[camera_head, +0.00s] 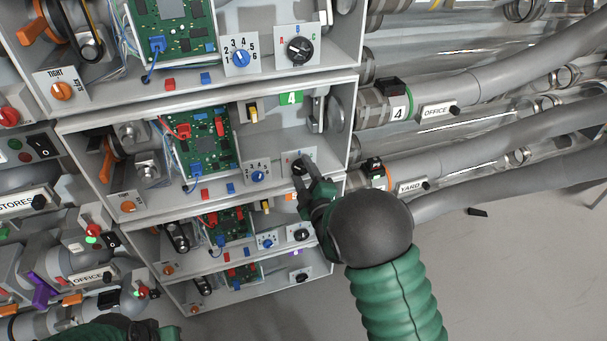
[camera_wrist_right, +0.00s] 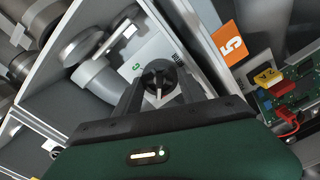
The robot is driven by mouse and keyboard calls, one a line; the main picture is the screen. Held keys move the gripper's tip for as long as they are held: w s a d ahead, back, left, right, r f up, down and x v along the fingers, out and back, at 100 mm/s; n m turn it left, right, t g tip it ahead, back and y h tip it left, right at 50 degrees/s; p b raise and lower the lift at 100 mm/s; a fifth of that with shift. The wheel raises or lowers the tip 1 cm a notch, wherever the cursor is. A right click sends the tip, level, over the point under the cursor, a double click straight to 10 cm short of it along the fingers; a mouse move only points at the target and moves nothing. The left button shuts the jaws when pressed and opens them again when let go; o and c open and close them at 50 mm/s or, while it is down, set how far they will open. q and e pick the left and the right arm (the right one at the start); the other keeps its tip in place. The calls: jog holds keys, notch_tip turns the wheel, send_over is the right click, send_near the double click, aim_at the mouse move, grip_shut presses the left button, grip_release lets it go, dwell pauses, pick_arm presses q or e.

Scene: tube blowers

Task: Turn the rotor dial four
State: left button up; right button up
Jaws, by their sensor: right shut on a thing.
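The rotor dial four, a black knob (camera_head: 299,167), sits on a white plate at the right of the bay with the green label 4 (camera_head: 291,98). My right gripper (camera_head: 305,178) reaches it from below right and partly covers it. In the right wrist view the dark round dial (camera_wrist_right: 158,80) with a pale pointer lies between the two fingers of the right gripper (camera_wrist_right: 158,92), which are shut on it. A green letter shows on the plate beside it. My left gripper (camera_head: 112,328) is partly visible at the bottom left; its fingers cannot be made out.
A blue numbered dial (camera_head: 258,176) and a green circuit board (camera_head: 203,143) are in the same bay. Similar bays stand above and below. An orange label 5 (camera_wrist_right: 230,43) is close to the right gripper. Grey pipes (camera_head: 500,80) run at the right; grey floor is open below.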

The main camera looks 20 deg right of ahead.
jog(key=shift+a+f+n, duration=0.1)
jog(key=shift+a+n, duration=0.05)
jog(key=shift+n, duration=1.05)
jog(key=o, duration=1.4)
jog(key=shift+s, duration=0.1)
jog(key=shift+c, duration=0.2)
jog(key=shift+f, duration=0.1)
